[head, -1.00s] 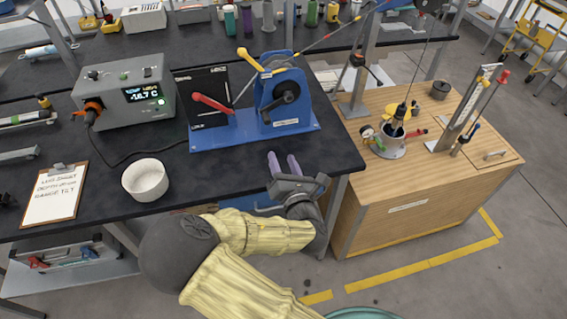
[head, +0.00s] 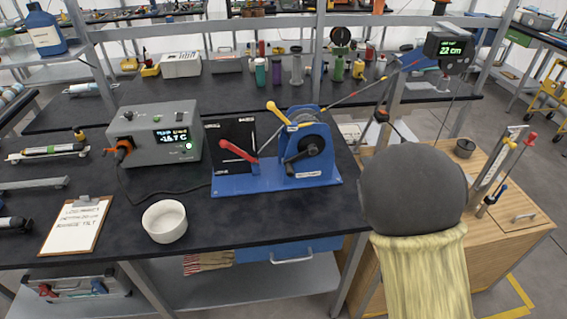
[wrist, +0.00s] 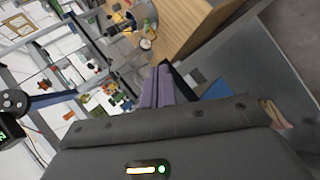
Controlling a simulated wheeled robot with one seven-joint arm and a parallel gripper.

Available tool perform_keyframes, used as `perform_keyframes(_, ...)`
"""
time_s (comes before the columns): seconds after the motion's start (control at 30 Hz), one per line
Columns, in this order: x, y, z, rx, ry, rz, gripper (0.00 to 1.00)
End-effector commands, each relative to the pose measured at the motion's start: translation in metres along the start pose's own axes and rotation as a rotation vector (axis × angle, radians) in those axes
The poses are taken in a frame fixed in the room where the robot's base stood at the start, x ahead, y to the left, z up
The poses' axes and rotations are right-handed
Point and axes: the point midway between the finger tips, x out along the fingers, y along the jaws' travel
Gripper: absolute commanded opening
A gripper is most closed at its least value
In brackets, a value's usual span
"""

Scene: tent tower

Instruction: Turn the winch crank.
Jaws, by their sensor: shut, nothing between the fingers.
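The winch (head: 318,181) is a blue frame with a dark drum, standing on a blue base plate on the black bench. Its black crank (head: 298,158) is on the front face of the drum. A yellow-knobbed lever (head: 279,112) rises at its upper left, and a red lever (head: 238,151) is on the black panel beside it. My gripper is not visible in the head view, where my arm fills the lower right, right of the winch. In the wrist view my gripper (wrist: 158,75) shows two purple fingers pressed together, empty. I cannot make out the crank there.
A white bowl (head: 165,221), a clipboard (head: 75,226) and a grey meter box (head: 153,135) stand left of the winch. A wooden cabinet (head: 512,240) with a pot and upright rods is at right. A display (head: 448,46) hangs above. Bare bench lies before the winch.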

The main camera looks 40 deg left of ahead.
Motion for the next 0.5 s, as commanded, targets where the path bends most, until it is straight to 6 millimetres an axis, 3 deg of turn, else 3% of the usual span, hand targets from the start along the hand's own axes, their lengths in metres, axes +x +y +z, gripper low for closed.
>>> perform_keyframes(0.03, -0.005, 0.003, 0.017, 0.115, -0.029, -0.043, 0.00)
perform_keyframes(0.2, -0.028, 0.001, 0.062, 0.477, -0.124, -0.191, 0.00)
perform_keyframes(0.5, -0.096, -0.001, 0.124, 1.039, -0.319, -0.362, 0.00)
